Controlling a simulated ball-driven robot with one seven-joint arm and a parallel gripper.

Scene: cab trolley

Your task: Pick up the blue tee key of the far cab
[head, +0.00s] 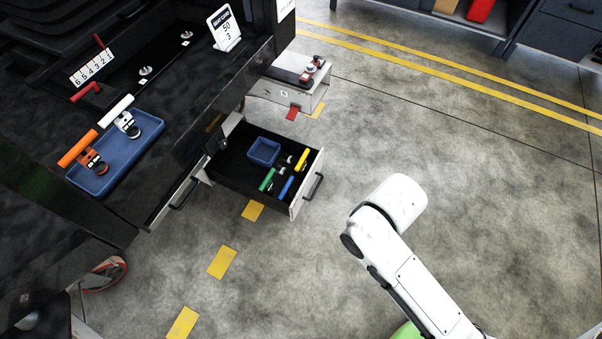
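A small blue bar-shaped piece (286,188), which looks like the blue tee key, lies in an open black-lined drawer (226,172) below the dark bench. A green bar (267,179) lies to its left and a yellow one (301,160) to its right. Small metallic pieces lie among these bars. A blue bin (264,152) sits in the same drawer, behind them. My white arm shows at the lower right, apart from the drawer. My gripper is not visible.
The drawer's front has a dark handle (313,187). The bench holds a blue tray (150,142) with orange- and white-handled tools, and a sign (224,28). A light metal box (263,90) stands behind the drawer. Open concrete floor lies right of the drawer.

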